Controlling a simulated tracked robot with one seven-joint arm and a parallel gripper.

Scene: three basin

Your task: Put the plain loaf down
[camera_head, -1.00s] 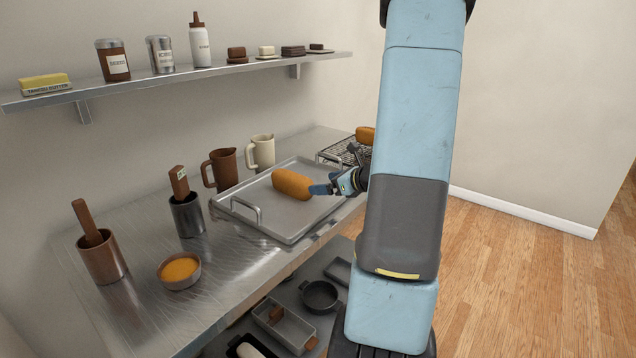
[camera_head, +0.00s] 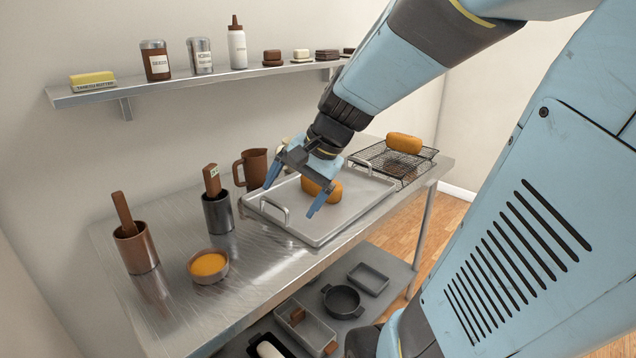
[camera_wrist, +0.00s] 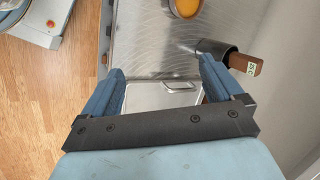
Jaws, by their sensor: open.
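A plain golden loaf (camera_head: 322,189) lies on the grey metal tray (camera_head: 345,217) on the steel table. Another plain loaf (camera_head: 403,142) sits on the black wire rack (camera_head: 385,160) at the table's far end. My gripper (camera_head: 291,196) is open above the tray, its two blue fingers spread. In the head view it partly covers the loaf on the tray. In the wrist view the open fingers (camera_wrist: 161,85) show nothing between them but the tray's end and handle (camera_wrist: 178,85). No loaf shows in the wrist view.
A brown pitcher (camera_head: 252,167), a dark container (camera_head: 218,212), a copper container (camera_head: 137,248) and an orange-filled bowl (camera_head: 207,265) stand on the table left of the tray. A wall shelf (camera_head: 200,81) holds jars and small items. Pans lie on the lower shelf (camera_head: 385,303).

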